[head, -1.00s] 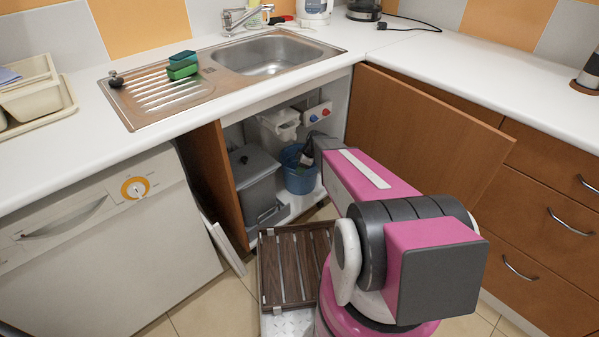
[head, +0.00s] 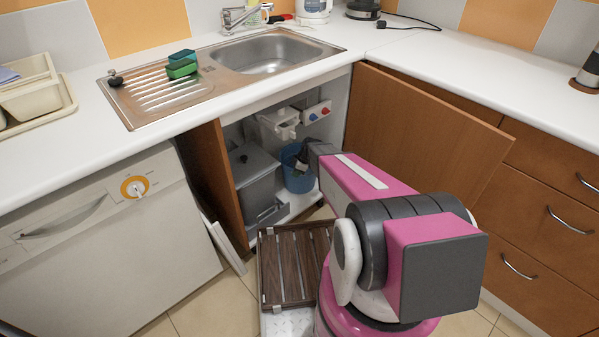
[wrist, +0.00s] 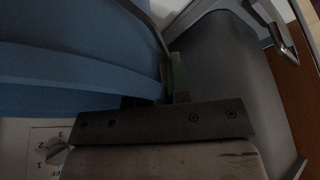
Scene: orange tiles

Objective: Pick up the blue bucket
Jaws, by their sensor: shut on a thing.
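The blue bucket (head: 297,178) stands inside the open cabinet under the sink, to the right of a grey bin. My gripper (head: 303,160) reaches into the cabinet at the bucket's upper right side. In the wrist view the bucket (wrist: 75,65) fills the upper left, and my gripper (wrist: 158,98) is shut on its wall near the rim. The fingertips are dark and partly hidden by the bucket. Whether the bucket is clear of the cabinet floor cannot be told.
The grey bin (head: 254,180) stands close on the left. The cabinet's left door (head: 212,180) and right door (head: 425,125) are open on either side. A white container (head: 278,122) hangs above the bucket. A slatted wooden tray (head: 290,265) is in front.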

